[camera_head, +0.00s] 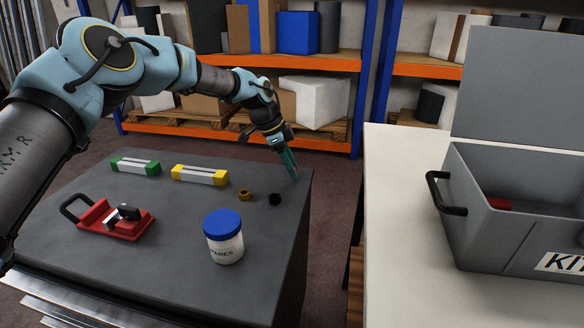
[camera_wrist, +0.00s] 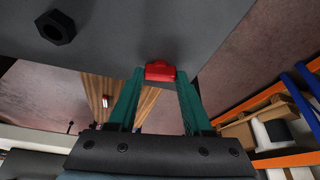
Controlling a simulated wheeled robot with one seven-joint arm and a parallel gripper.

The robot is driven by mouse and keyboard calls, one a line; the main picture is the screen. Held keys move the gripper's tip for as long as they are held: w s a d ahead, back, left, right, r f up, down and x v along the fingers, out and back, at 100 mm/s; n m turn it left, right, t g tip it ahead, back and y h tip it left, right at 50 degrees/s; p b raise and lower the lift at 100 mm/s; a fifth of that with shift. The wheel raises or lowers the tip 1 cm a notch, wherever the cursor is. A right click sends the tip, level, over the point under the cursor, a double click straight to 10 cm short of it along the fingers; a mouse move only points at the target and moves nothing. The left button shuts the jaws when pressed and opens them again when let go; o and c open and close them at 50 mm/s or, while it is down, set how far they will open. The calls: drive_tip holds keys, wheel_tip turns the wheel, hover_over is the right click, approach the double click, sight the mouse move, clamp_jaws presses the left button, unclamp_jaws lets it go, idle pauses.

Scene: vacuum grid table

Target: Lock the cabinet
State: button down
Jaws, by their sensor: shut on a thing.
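My gripper (camera_head: 289,161) has green fingers and reaches down at the far right corner of a dark grey worktop (camera_head: 180,205). In the wrist view, my gripper (camera_wrist: 160,82) has its fingers on both sides of a small red piece (camera_wrist: 160,71), which sits between the fingertips against the edge of the grey top (camera_wrist: 200,25). Its lower part and any key shape are hidden. In the head view, the red piece is too small to make out clearly. No cabinet door or lock can be clearly identified in either view.
On the worktop are a red clamp (camera_head: 115,218), green-ended (camera_head: 136,166) and yellow-ended (camera_head: 200,175) bars, a brass nut (camera_head: 245,195), a black nut (camera_head: 275,199) and a blue-lidded jar (camera_head: 224,238). An open grey case (camera_head: 490,235) stands on the white table (camera_head: 395,210).

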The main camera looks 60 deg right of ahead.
drive_tip(key=shift+d+m+y, duration=0.1)
drive_tip(key=shift+m+y, duration=0.4)
drive_tip(key=shift+m, duration=0.7)
drive_tip(key=shift+c, duration=1.6)
unclamp_jaws()
drive_tip(key=b+v, duration=0.1)
drive_tip(key=v, duration=0.9)
drive_tip(key=shift+w+r, duration=0.3)
drive_tip(key=shift+r, duration=0.05)
